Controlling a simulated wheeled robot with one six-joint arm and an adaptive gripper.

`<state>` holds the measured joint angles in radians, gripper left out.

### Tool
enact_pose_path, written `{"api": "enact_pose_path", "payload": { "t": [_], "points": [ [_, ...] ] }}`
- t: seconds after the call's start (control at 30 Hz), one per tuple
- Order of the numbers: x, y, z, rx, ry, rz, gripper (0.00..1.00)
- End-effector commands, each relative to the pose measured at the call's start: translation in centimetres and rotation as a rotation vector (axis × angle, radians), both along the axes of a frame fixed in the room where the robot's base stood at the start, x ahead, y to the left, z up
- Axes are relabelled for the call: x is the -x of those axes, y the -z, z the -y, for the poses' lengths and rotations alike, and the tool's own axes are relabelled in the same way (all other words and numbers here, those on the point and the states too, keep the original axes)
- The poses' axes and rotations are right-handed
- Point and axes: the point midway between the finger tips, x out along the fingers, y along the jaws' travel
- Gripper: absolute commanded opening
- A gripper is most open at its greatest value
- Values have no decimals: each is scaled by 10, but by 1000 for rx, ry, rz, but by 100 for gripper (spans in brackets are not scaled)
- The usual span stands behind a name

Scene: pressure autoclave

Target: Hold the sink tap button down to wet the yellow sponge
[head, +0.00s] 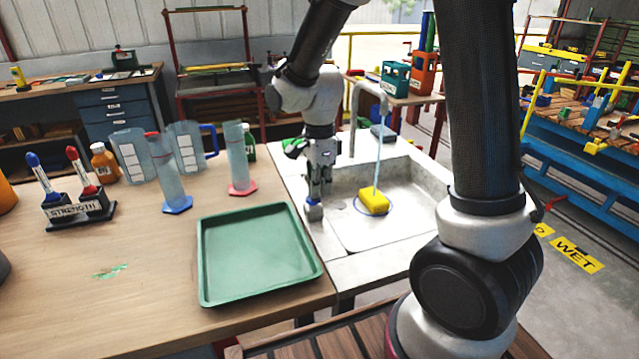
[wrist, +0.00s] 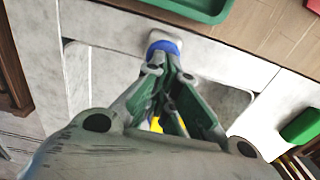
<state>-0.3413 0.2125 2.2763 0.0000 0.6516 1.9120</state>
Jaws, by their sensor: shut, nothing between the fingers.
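The yellow sponge (head: 373,202) lies in the sink basin (head: 400,225), inside a blue ring. A pale blue stream of water (head: 379,155) falls from the grey tap (head: 354,120) onto it. A sliver of the sponge (wrist: 156,124) shows behind my fingers in the wrist view. My gripper (head: 315,200) is shut and empty, pointing down at the left rim of the sink. Its fingertips (wrist: 165,62) are on the blue-ringed tap button (wrist: 163,45), which also shows in the head view (head: 314,212). The fingers partly cover the button.
A green tray (head: 255,297) lies on the wooden bench, left of the sink. Two measuring cylinders on blue (head: 172,185) and red (head: 238,160) bases and two jugs (head: 130,155) stand behind it. A green object (wrist: 302,122) lies on the sink's back edge.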

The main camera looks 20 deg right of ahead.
Motion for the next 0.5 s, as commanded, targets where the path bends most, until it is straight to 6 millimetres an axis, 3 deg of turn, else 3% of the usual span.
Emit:
{"api": "enact_pose_path", "payload": {
  "t": [0.1,0.5],
  "points": [
    [1,13,0,1,0,-4,0],
    [4,16,1,3,2,-12,0]
  ]
}}
